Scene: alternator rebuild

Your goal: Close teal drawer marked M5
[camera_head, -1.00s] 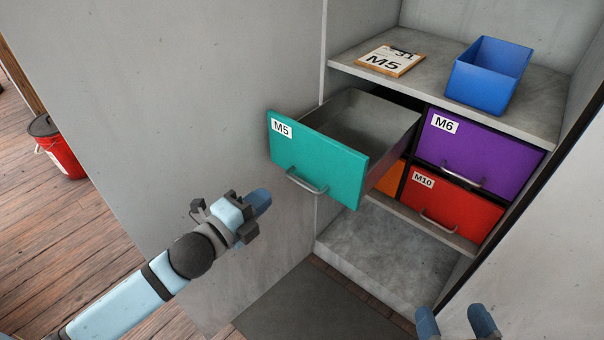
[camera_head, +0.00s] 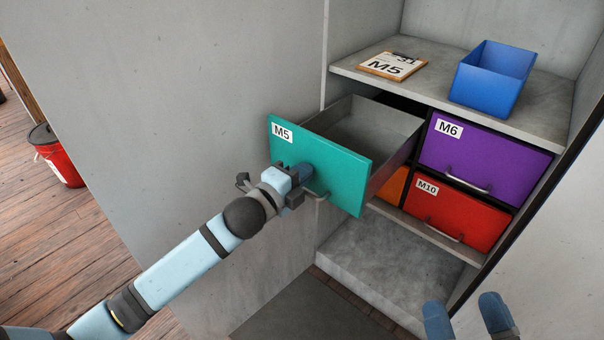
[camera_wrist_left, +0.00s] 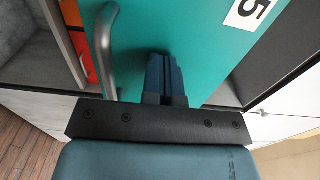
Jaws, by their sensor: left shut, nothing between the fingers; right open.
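The teal drawer marked M5 (camera_head: 335,165) stands pulled out of the cabinet, and its empty grey inside shows. Its metal handle (camera_head: 318,194) is on the front; the handle also shows in the left wrist view (camera_wrist_left: 106,45). My left gripper (camera_head: 304,171) is shut and empty, its fingertips at the teal front beside the handle. In the left wrist view the shut fingers (camera_wrist_left: 165,75) point at the teal panel (camera_wrist_left: 185,30); whether they touch it I cannot tell. My right gripper (camera_head: 466,315) is open and empty at the bottom right, apart from the drawers.
A purple drawer M6 (camera_head: 480,150), a red drawer M10 (camera_head: 455,212) and an orange front (camera_head: 393,185) sit shut in the cabinet. On the shelf above lie a blue bin (camera_head: 490,85) and an M5 card (camera_head: 392,66). A red bucket (camera_head: 62,160) stands on the floor at left.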

